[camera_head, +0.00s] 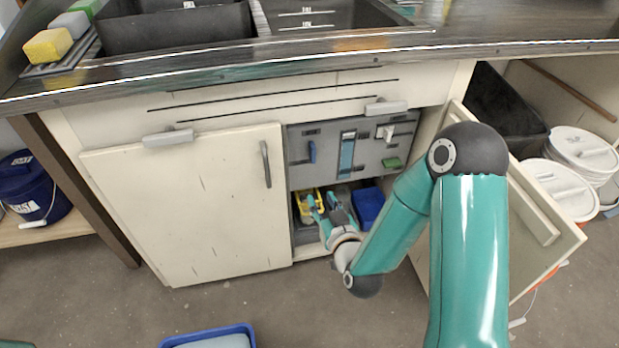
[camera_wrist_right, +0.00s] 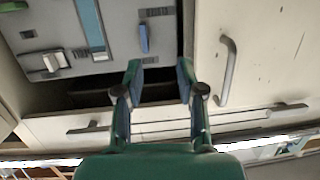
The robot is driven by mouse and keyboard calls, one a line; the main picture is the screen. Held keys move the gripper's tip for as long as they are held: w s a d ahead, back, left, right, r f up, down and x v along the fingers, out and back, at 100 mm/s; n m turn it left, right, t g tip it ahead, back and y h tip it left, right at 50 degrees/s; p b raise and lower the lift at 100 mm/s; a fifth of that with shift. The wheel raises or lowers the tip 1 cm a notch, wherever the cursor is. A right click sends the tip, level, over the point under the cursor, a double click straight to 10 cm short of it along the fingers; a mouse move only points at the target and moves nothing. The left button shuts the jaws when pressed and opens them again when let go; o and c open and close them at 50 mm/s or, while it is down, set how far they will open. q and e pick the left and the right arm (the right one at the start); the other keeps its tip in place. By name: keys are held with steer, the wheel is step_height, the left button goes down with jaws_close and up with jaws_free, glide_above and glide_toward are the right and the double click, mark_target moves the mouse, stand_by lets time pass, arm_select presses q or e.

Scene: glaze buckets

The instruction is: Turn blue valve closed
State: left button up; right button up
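The blue valve handle (camera_head: 312,151) is a small upright blue bar on the grey panel inside the open right side of the cabinet. It also shows in the right wrist view (camera_wrist_right: 144,37), where the scene appears upside down. My right gripper (camera_head: 324,206) reaches into the cabinet opening, below the panel in the head view. In the right wrist view its two fingers (camera_wrist_right: 160,72) are spread apart with nothing between them. The valve handle lies beyond the fingertips and apart from them. My left gripper is not in view.
The panel also has a light blue strip (camera_head: 347,155), a white fitting (camera_head: 386,132) and a green block (camera_head: 391,162). A yellow container (camera_head: 304,199) and a blue box (camera_head: 367,206) stand below it. The left door (camera_head: 190,210) is shut; the right door (camera_head: 530,205) stands open.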

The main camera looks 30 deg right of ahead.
mark_target(314, 151)
steer(key=shift+t+h, duration=0.9)
steer(key=b+x, duration=0.2)
steer(key=x, duration=0.3)
steer(key=d+r+b+x, duration=0.1)
steer(key=x, duration=0.5)
steer(key=d+b+x, duration=0.1)
steer(key=b+x, duration=0.1)
steer(key=x, duration=0.4)
steer(key=shift+s+r+b, duration=0.1)
steer(key=shift+r+b, duration=0.05)
steer(key=shift+b, duration=0.15)
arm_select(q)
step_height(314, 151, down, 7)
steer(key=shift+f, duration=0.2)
